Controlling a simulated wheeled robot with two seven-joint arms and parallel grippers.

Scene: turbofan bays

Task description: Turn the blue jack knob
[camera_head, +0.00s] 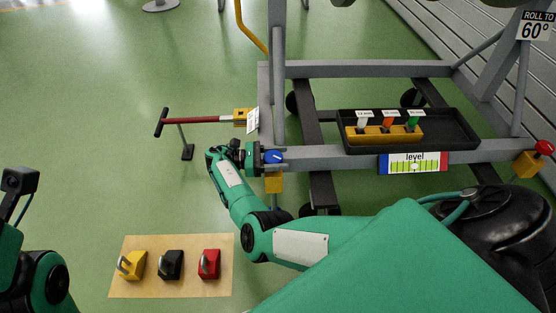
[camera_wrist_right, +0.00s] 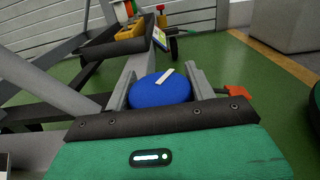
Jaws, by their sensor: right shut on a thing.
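The blue jack knob (camera_head: 273,157) sits at the left end of the cart's front beam in the head view. It is a round blue disc with a white pointer mark. In the right wrist view the blue knob (camera_wrist_right: 160,92) lies between the two grey fingers, its white mark slanting up to the right. My right gripper (camera_head: 258,157) is shut on the knob, with one finger on each side (camera_wrist_right: 160,84). My left arm shows at the left edge of the head view, but its fingers are not visible.
A level sign (camera_head: 414,163) and a black tray (camera_head: 461,130) with coloured-handled tools are on the cart frame. A red-handled bar (camera_head: 200,120) juts out left. A board (camera_head: 125,291) with yellow, black and red padlock-like blocks lies lower left. A red knob (camera_head: 545,147) is at right.

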